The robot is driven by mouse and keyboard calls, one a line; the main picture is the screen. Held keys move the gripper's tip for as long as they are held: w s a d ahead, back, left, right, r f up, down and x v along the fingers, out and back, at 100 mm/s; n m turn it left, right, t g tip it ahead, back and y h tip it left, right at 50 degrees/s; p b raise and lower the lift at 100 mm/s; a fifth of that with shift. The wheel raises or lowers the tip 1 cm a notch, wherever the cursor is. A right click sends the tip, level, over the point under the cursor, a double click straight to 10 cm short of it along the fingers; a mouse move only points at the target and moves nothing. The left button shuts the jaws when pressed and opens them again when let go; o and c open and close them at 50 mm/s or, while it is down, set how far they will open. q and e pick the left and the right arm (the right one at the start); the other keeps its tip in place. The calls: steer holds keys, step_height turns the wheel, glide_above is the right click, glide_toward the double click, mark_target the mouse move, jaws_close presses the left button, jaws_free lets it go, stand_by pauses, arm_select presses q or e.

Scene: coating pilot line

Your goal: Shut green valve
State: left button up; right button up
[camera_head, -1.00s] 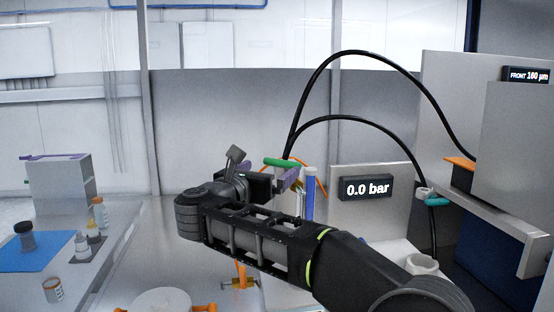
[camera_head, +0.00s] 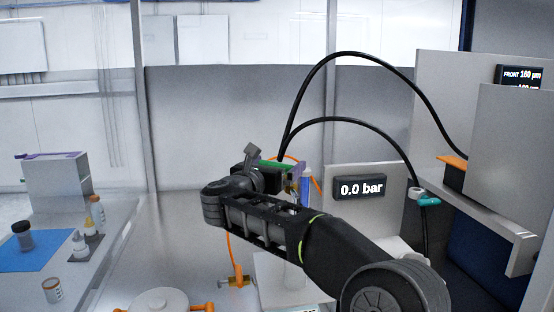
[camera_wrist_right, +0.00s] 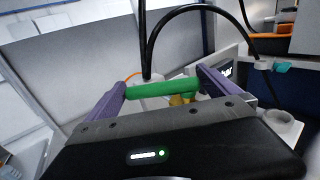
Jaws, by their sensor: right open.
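The green valve handle (camera_head: 275,163) shows behind and above my right gripper (camera_head: 288,172) in the head view. In the right wrist view the green handle (camera_wrist_right: 163,88) lies crosswise between the purple fingers of my right gripper (camera_wrist_right: 162,82). The fingers are open, one near each end of the handle. I cannot tell whether either finger touches it. A yellow brass part (camera_wrist_right: 182,99) shows just below the handle. My gripper and forearm hide most of the valve body in the head view. My left gripper is not in view.
A 0.0 bar display (camera_head: 361,188) stands right of the gripper. Black hoses (camera_head: 352,119) arch above it. A teal handle (camera_head: 429,201) is further right. Bottles and a blue mat (camera_head: 40,254) are on the left table.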

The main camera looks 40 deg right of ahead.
steer(key=shift+d, duration=0.2)
steer(key=shift+c, duration=0.2)
steer(key=c, duration=1.7)
stand_by(0.8)
steer(key=o, duration=1.7)
steer(key=shift+a, duration=0.1)
steer(key=shift+o, duration=0.2)
